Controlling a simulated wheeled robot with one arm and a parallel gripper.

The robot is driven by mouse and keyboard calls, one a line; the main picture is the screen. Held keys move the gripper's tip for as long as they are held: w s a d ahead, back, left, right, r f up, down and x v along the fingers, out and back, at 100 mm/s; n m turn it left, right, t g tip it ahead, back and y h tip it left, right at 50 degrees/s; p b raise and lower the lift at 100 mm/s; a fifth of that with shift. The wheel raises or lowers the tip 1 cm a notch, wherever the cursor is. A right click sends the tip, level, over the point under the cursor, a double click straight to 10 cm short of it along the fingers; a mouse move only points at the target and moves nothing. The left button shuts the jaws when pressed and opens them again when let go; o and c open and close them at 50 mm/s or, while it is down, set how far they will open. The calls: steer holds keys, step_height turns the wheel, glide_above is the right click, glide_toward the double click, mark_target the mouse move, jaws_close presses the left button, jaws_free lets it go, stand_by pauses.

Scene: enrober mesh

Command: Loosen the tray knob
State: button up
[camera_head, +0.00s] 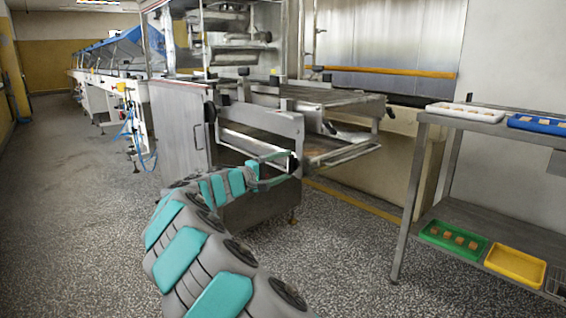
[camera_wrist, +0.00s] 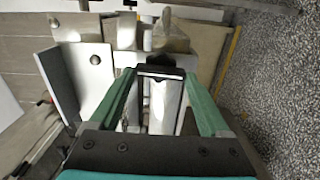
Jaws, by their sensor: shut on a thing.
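My gripper (camera_head: 288,167) reaches to the near side of the steel enrober machine (camera_head: 262,124), at the lower corner of its side plate. In the wrist view my gripper (camera_wrist: 160,74) has its two green fingers on either side of a dark knob (camera_wrist: 160,71), and it is shut on it. The knob also shows as a small black shape in the head view (camera_head: 294,163), partly covered by the fingers. A pale metal bar lies between the fingers below the knob in the wrist view. I cannot tell how tight the knob is.
A mesh-topped conveyor (camera_head: 335,97) and a lower frame jut out to the right of the gripper. A steel rack (camera_head: 408,205) at right holds a white tray (camera_head: 466,112), a blue tray (camera_head: 538,124), a green tray (camera_head: 453,240) and a yellow tray (camera_head: 516,265). Speckled floor is clear at left.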

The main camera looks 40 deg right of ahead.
steer(key=shift+n, duration=0.3)
steer(key=shift+w, duration=0.1)
steer(key=o, duration=1.2)
steer(key=a, duration=0.8)
steer(key=shift+s, duration=0.35)
steer(key=shift+s+d, duration=0.1)
